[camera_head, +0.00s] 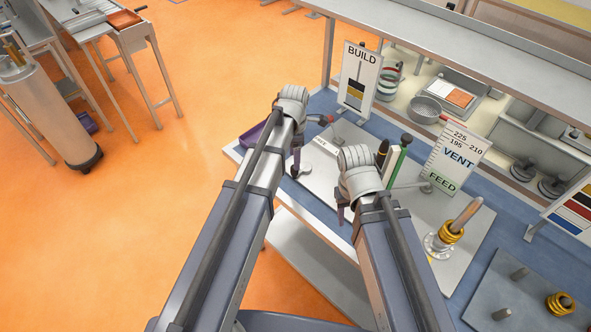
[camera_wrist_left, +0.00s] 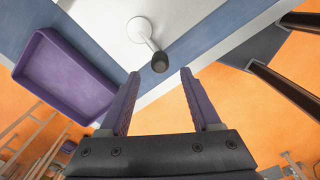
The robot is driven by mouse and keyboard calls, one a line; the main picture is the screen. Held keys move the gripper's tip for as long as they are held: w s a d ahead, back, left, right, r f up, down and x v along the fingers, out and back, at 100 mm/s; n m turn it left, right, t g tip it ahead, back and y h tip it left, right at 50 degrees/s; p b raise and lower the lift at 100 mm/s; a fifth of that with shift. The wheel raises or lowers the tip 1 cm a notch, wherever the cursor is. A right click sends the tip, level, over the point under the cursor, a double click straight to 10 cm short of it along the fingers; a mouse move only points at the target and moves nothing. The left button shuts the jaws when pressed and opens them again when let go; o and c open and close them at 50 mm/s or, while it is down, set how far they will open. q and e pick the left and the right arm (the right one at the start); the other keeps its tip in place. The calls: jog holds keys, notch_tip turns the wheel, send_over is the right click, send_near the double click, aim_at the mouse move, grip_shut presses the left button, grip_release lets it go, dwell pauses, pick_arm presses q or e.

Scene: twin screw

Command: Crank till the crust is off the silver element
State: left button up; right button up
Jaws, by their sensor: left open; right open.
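A crank with a dark knob (camera_wrist_left: 160,62) on a short silver arm stands out from a round pale base (camera_wrist_left: 139,28) in the left wrist view. My left gripper (camera_wrist_left: 159,87) is open and empty, its two purple fingers on either side of the knob's line with the knob beyond the tips. In the head view my left gripper (camera_head: 296,163) hangs over the left part of the bench. My right gripper (camera_head: 344,207) is open, to its right, pointing down, with nothing visible in it. I cannot make out a crusted silver element; the arms hide part of the bench.
A purple tray (camera_wrist_left: 66,75) lies left of the crank. A BUILD sign (camera_head: 358,78), a VENT and FEED scale board (camera_head: 455,158), and a green post (camera_head: 394,165) stand on the bench. A tilted rod with yellow rings (camera_head: 452,231) is at the right. Open floor lies left.

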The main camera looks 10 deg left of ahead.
aim_at(301, 167)
pick_arm(q)
notch_tip(301, 167, down, 8)
jog(key=b, duration=0.7)
jog(key=shift+r, duration=0.25)
pick_arm(e)
notch_tip(301, 167, down, 8)
jog(key=shift+r, duration=0.25)
pick_arm(q)
jog(key=shift+r, duration=0.1)
grip_shut()
